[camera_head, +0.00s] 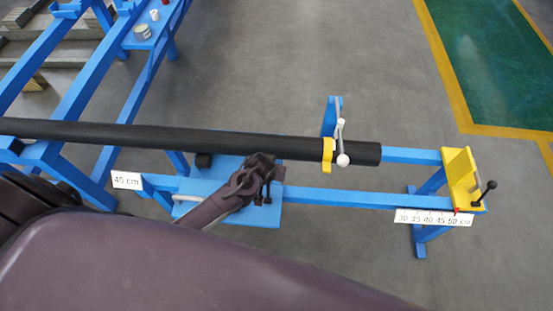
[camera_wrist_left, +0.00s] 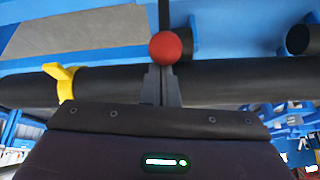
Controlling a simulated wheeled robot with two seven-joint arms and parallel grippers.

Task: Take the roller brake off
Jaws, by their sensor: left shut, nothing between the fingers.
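A long black roller or pipe (camera_head: 200,138) lies across the blue frame; it also crosses the left wrist view (camera_wrist_left: 235,80). In the left wrist view a red ball knob (camera_wrist_left: 171,47) on a dark rod is just beyond the fingertips; I cannot tell whether they touch. This knob looks like the brake handle; it is not clearly visible in the head view. My left gripper (camera_head: 266,190) is above the blue plate, in front of the pipe. In the wrist view its fingers (camera_wrist_left: 162,72) are together and empty. My right gripper is not in view.
A yellow collar (camera_head: 327,154) and a white-knobbed lever (camera_head: 341,145) are near the pipe's right end. A yellow stop (camera_head: 460,175) with a black-knobbed lever (camera_head: 484,191) stands at the frame's right end. A blue plate (camera_head: 265,215) lies below my gripper. Open floor surrounds the frame.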

